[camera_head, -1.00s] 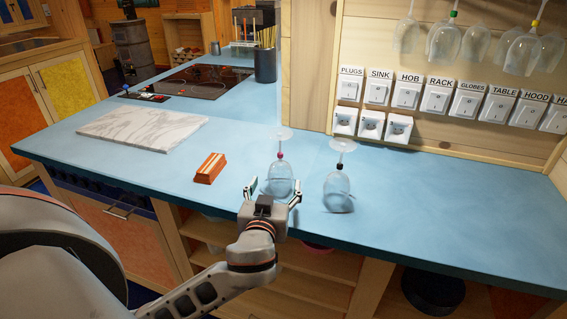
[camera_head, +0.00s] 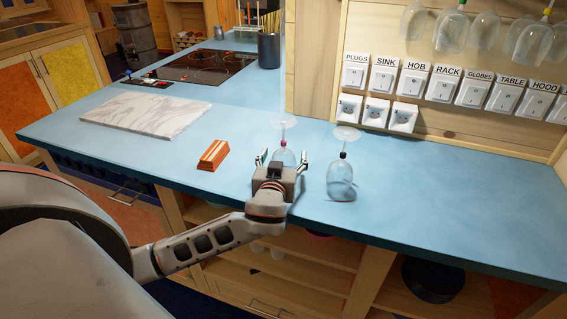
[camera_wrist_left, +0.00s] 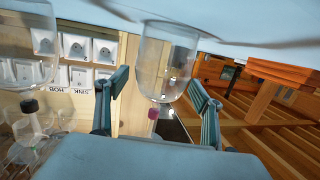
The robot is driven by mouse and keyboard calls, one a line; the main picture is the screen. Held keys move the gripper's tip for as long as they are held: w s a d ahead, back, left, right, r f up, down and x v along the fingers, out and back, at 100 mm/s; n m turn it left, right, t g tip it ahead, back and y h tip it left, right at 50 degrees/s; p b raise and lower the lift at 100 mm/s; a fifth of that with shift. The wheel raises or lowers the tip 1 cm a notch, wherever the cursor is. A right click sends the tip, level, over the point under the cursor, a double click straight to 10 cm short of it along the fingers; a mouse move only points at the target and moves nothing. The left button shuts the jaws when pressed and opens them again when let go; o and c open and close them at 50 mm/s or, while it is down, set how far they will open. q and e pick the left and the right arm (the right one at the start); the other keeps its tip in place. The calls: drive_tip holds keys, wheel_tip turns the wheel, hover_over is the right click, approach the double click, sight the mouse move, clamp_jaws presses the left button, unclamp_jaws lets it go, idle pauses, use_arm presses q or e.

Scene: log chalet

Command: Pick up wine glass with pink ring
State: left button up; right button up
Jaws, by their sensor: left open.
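The wine glass with the pink ring (camera_head: 284,155) stands upside down on the blue counter, bowl down and foot up. My left gripper (camera_head: 281,161) is open in front of it, one finger on each side of the bowl; the gripper body hides its lower part. In the left wrist view, which is turned over, the glass bowl (camera_wrist_left: 166,62) and its pink ring show between the open fingers of my left gripper (camera_wrist_left: 159,78). I cannot tell whether a finger touches the glass. My right gripper is not in view.
A second upside-down glass with a dark ring (camera_head: 341,178) stands close to the right of my gripper. An orange-brown block (camera_head: 213,156) lies to the left, with a marble board (camera_head: 146,116) beyond. Several glasses hang above the switches. The counter at right is clear.

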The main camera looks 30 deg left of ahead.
use_arm(q)
drive_tip(key=c, duration=0.9)
drive_tip(key=shift+c, duration=0.2)
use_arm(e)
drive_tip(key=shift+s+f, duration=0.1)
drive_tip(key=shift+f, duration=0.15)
use_arm(q)
drive_tip(key=shift+r, duration=0.15)
wheel_tip(320, 180, up, 18)
drive_tip(key=p, duration=0.3)
hover_over(284, 122)
drive_tip(key=shift+a+r, duration=0.1)
drive_tip(key=shift+r, duration=0.85)
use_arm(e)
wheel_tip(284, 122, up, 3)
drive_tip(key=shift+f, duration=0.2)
